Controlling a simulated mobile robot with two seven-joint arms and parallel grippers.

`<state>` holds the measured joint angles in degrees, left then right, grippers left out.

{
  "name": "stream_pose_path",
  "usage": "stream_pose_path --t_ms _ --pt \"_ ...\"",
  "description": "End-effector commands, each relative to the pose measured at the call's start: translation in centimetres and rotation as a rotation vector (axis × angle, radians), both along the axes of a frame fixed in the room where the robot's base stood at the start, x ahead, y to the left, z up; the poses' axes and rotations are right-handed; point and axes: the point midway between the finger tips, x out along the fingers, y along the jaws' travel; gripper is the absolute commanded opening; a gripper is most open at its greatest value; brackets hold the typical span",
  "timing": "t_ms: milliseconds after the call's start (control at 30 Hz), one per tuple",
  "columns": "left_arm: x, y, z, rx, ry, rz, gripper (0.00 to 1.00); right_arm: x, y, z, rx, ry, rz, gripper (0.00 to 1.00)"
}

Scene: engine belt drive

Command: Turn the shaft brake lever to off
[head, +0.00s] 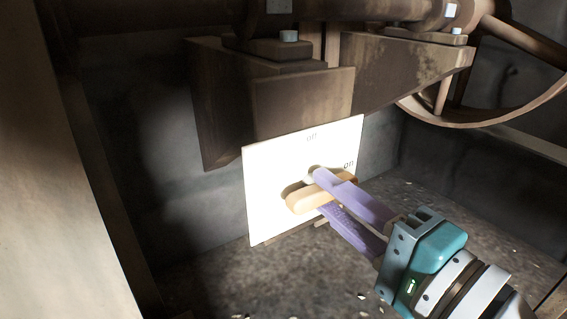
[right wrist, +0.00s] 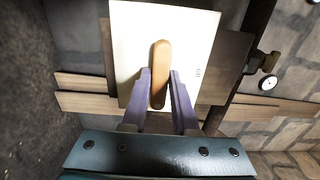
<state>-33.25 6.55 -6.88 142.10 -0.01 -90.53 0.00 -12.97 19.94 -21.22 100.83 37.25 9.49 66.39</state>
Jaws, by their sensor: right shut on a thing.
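The shaft brake lever (head: 303,202) is a rounded orange-tan handle on a white plate (head: 262,222). The plate is marked "off" at its top and "on" at its right. The lever lies across the plate, its right end just below the "on" mark. My right gripper (head: 320,190) has its purple fingers on either side of the lever and is shut on it. In the right wrist view the lever (right wrist: 160,60) stands between the two fingertips (right wrist: 160,80), in front of the plate (right wrist: 128,40). The fingers partly hide the lever. My left gripper is out of view.
A brown bearing support (head: 300,100) sits just above the plate, carrying a shaft (head: 370,12). A large spoked wheel (head: 500,115) is at the upper right. A pale post (head: 60,180) stands at the left. The gravelly floor (head: 220,280) below is mostly open.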

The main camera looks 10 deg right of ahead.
Motion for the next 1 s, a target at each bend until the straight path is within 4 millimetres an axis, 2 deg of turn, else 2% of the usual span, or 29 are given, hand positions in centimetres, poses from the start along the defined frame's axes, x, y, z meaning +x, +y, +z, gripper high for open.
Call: stream_pose_path --t_ms 533,767,1000 --pt "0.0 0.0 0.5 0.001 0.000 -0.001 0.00 0.0 0.0 0.2 -0.039 -0.014 0.000 0.00" --pt "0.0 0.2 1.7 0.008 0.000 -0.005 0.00 0.0 0.0 0.3 -0.168 -0.060 0.001 0.00" --pt "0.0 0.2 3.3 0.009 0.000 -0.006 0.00 0.0 0.0 0.4 -0.371 -0.133 0.001 0.00"
